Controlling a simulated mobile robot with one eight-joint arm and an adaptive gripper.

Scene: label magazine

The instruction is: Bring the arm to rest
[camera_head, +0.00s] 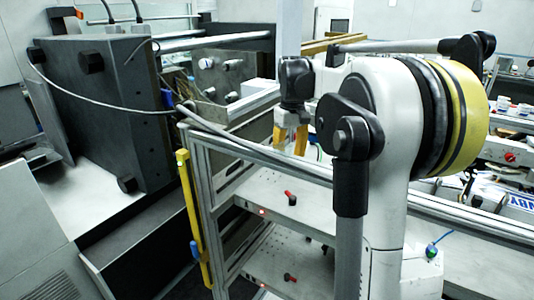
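My arm (389,150), white with black joints and a yellow band, fills the right middle of the head view. It is raised and folded, with a link running back to the left. My gripper (290,141) hangs pointing down beyond the arm, over the metal frame. Its two yellow fingers are apart, and I see nothing held between them. The fingertips are partly hidden by the frame's rail.
An aluminium-framed bench (228,147) with grey shelves (310,216) stands below my gripper. Small red-and-black knobs (290,198) sit on the shelves. A large dark machine block (100,110) with bars is at left. A yellow upright bar (190,215) stands at the frame's corner.

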